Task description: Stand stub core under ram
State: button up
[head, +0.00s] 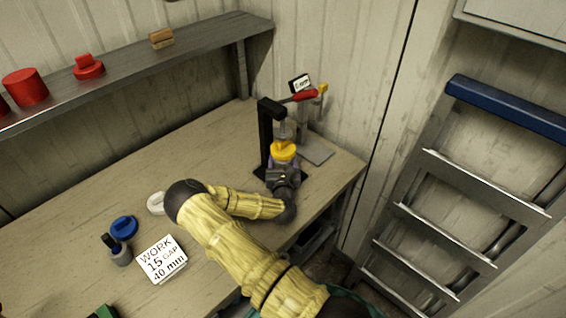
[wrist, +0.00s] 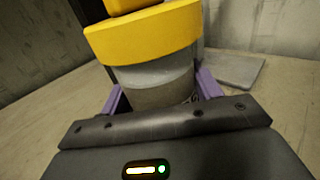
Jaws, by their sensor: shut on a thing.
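The stub core is a grey cylinder (wrist: 155,84) with a yellow cap (wrist: 143,32) on top, seen close in the wrist view. The yellow cap also shows in the head view (head: 284,150). My gripper (wrist: 158,98) is shut on the grey cylinder, with a purple finger on each side. The core looks upright. Whether the core's bottom touches the press base is hidden by my gripper.
A white card reading "WORK 15 GAP 40 mm" (head: 161,259) lies on the bench (head: 130,180). A blue-topped piece (head: 124,227), a grey holder (head: 121,255) and a white piece (head: 156,203) are nearby. Red pieces (head: 25,87) sit on the shelf. A grey plate stand (head: 318,152) is right of the press.

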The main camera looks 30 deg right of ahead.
jog(key=shift+r, duration=0.1)
jog(key=o, duration=1)
jog(key=shift+o, duration=0.2)
jog(key=shift+a, duration=0.1)
jog(key=shift+o, duration=1.1)
jog(key=shift+a, duration=0.15)
jog(key=shift+c, duration=0.7)
jog(key=shift+o, duration=0.3)
